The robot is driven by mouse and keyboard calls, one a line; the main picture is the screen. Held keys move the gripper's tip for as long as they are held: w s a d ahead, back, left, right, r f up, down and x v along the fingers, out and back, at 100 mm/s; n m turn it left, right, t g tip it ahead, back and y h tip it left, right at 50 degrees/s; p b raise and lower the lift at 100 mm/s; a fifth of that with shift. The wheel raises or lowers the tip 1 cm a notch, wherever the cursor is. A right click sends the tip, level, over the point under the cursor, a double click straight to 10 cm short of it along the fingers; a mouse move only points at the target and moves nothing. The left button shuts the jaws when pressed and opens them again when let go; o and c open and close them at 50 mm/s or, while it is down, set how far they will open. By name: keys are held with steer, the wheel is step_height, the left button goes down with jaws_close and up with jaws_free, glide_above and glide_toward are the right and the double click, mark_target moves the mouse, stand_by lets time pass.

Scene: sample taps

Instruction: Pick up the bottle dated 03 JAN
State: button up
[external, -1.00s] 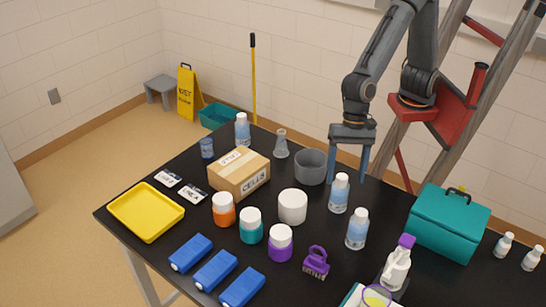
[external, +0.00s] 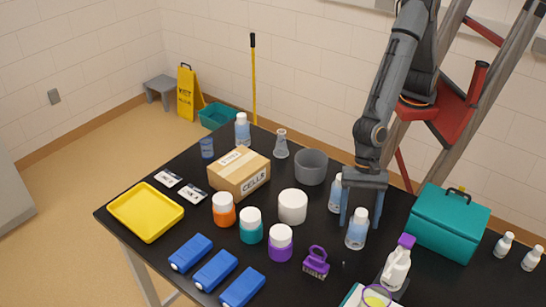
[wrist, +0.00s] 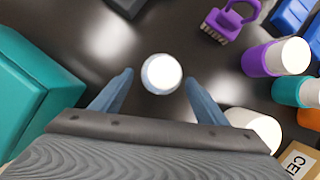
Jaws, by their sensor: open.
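A clear bottle with a white cap and pale blue label (external: 356,232) stands upright on the black table. My gripper (external: 360,222) is open and points down over it, a finger to each side of its upper part. In the wrist view the bottle's round white cap (wrist: 161,73) shows between the fingertips, with a gap on both sides. A similar bottle (external: 335,194) stands just behind, partly hidden by my gripper. Another (external: 242,130) stands at the table's far end. No date is readable on any bottle.
A teal case (external: 450,222) stands right of my gripper. A white bottle with a purple cap (external: 397,268), a purple brush (external: 316,262) and a white-lidded purple jar (external: 280,245) stand nearer the front. A white tub (external: 292,207) and a grey pot (external: 311,167) are to the left.

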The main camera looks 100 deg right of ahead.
mark_target(358, 230)
steer(key=x, duration=0.4)
steer(key=shift+a+f, duration=0.1)
steer(key=c, duration=1.3)
